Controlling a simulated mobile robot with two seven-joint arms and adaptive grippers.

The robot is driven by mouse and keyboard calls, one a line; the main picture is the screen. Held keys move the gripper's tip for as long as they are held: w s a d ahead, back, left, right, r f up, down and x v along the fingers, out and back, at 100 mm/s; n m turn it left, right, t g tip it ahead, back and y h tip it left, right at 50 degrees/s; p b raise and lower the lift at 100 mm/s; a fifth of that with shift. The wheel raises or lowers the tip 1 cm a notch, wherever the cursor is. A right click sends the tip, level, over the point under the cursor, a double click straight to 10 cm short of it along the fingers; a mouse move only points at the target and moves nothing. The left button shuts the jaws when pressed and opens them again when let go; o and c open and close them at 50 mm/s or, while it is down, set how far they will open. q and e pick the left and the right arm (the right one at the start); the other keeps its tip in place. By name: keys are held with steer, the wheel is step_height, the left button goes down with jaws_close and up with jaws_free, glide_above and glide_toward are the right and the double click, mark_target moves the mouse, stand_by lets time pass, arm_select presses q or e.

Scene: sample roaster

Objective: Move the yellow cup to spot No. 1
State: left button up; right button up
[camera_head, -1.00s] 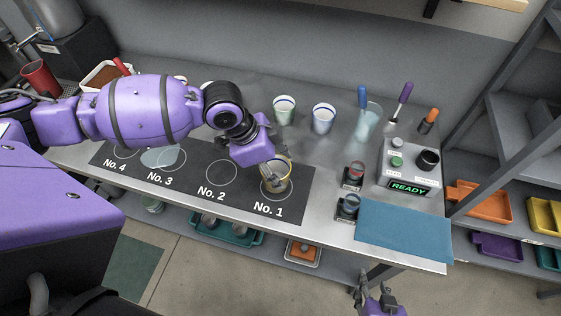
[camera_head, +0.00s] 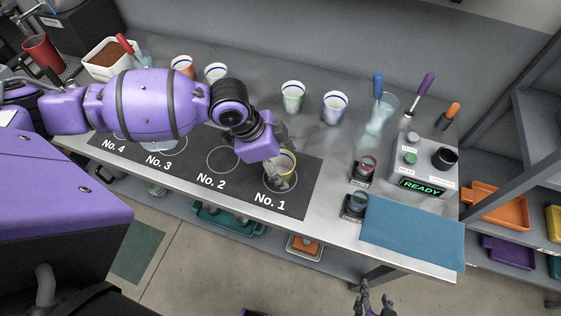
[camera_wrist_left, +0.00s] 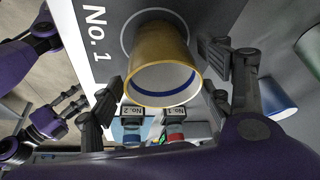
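The yellow cup (camera_head: 289,160), with a blue band inside its rim, stands upright in the No. 1 circle (camera_head: 267,186) on the dark mat. In the left wrist view the yellow cup (camera_wrist_left: 163,62) sits between the fingers of my left gripper (camera_wrist_left: 165,80), with the white ring around its base. The fingers are spread, with a gap on each side of the cup. In the head view my left gripper (camera_head: 283,160) partly hides the cup. My right gripper (camera_head: 373,300) is empty and open, low in front of the table.
A control box (camera_head: 423,172) reading READY and a blue cloth (camera_head: 412,235) are at right. Circle No. 2 (camera_head: 223,159) is empty.

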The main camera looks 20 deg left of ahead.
arm_select(q)
steer(key=shift+r, duration=0.25)
steer(key=v, duration=1.1)
steer(key=shift+a+r+p, duration=0.2)
steer(key=shift+r+p, duration=0.15)
steer(key=shift+p, duration=0.05)
steer(key=shift+s, duration=0.1)
